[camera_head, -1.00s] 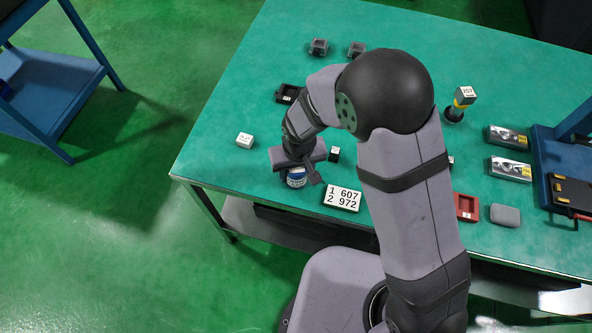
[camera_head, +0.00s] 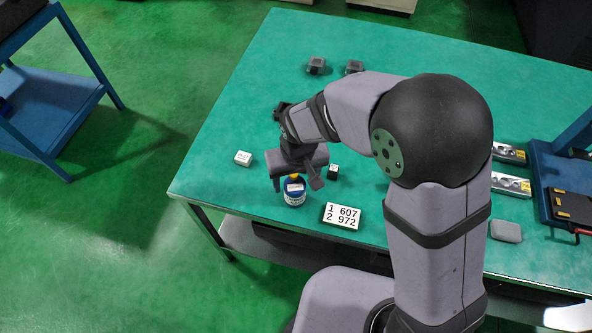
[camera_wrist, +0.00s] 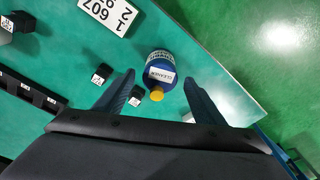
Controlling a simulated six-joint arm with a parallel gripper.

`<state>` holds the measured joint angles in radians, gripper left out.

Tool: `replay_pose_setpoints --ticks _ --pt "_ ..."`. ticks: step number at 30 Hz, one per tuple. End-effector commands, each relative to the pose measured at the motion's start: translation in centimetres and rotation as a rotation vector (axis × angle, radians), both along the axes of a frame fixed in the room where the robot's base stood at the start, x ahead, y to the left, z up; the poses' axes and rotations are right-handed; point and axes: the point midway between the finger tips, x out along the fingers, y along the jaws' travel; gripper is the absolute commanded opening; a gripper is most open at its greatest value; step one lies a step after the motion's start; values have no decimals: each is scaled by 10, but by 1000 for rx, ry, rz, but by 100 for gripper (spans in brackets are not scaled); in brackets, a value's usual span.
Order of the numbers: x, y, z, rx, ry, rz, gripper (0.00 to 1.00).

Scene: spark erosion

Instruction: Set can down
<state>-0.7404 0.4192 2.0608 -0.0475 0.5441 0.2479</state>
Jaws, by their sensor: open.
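The can (camera_head: 294,192) is a blue bottle with a white label and a yellow cap. It stands upright on the green table near the front left edge. In the wrist view the can (camera_wrist: 160,68) shows the word CLEANER, with its yellow cap towards me. My gripper (camera_head: 297,181) is open, just behind and above the can. In the wrist view the two fingertips of my gripper (camera_wrist: 158,79) are spread on either side of the can's cap end, with visible gaps. The can's full outline shows in the wrist view.
A white number plate (camera_head: 342,215) lies right of the can. A small black cube (camera_head: 333,171) and a white block (camera_head: 243,158) stand nearby. The table's front edge (camera_head: 262,217) is close. Metal blocks (camera_head: 509,184) and a blue stand (camera_head: 552,190) are at the right.

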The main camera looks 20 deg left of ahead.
Motion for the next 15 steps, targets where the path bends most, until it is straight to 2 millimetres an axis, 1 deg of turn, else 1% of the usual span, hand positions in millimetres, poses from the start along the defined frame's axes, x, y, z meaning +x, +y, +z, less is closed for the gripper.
replay_pose_setpoints --ticks 1,6,10,15 --pt "0 1 9 4 -5 0 63" --pt "-2 -1 33 3 -4 1 63" --pt "-4 -2 45 2 -2 1 63" --pt "-5 -3 51 0 0 1 63"
